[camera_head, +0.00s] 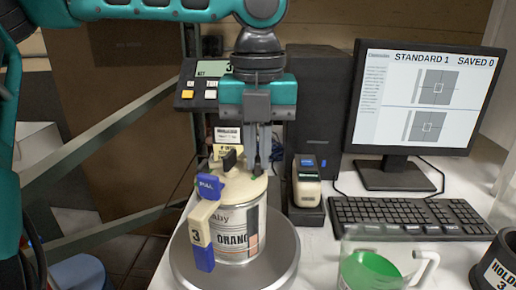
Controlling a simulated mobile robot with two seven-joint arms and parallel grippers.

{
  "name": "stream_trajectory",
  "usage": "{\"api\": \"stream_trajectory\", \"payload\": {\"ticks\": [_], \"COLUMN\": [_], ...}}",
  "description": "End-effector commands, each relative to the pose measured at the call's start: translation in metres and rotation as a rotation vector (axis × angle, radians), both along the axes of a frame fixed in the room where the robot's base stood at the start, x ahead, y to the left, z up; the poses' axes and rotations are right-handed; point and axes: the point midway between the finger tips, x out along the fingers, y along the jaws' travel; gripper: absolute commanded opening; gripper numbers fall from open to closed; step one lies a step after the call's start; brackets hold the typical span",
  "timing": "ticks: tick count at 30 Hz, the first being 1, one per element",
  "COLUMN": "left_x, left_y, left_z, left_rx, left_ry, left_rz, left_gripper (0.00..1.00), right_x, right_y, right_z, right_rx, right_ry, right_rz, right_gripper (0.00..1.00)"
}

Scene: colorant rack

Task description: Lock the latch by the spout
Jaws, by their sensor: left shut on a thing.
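A cream spout (200,226) marked 3, with a blue lower end, hangs at the can's left front. A blue block (209,187) with lettering sits at its top, and a black tab (230,160) stands up behind it. My left gripper (257,170) points down at the lid's right rear. It is shut on a small dark piece, apparently a latch, mostly hidden between its fingertips. My right gripper is not in view.
A small handheld device (306,182) in a dark stand is close right of the can. A clear jug (372,268) with green liquid is at the front right. A keyboard (410,214), a monitor (428,100) and a dark holder (497,264) stand further right.

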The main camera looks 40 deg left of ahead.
Motion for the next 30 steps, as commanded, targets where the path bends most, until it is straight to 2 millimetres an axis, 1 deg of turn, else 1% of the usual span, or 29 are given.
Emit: {"api": "stream_trajectory", "payload": {"ticks": [9, 25, 26, 30], "left_x": [-0.0001, -0.0002, -0.0002, -0.0002], "left_y": [0.0002, 0.0002, 0.0002, 0.0001], "left_z": [-0.0005, -0.0007, -0.0007, -0.0007], "left_rx": [0.0, 0.0, 0.0, 0.0], "left_ry": [0.001, 0.001, 0.001, 0.001], "left_rz": [-0.103, -0.117, -0.117, -0.117], "left_gripper": [0.0, 0.0, 0.11, 0.24], "right_x": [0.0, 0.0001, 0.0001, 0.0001], "right_y": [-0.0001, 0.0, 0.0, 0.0], "right_z": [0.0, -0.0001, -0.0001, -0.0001], "right_rx": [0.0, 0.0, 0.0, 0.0], "right_ry": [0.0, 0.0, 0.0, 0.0], "right_rz": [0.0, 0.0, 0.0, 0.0], "right_gripper": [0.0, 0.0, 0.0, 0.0]}}
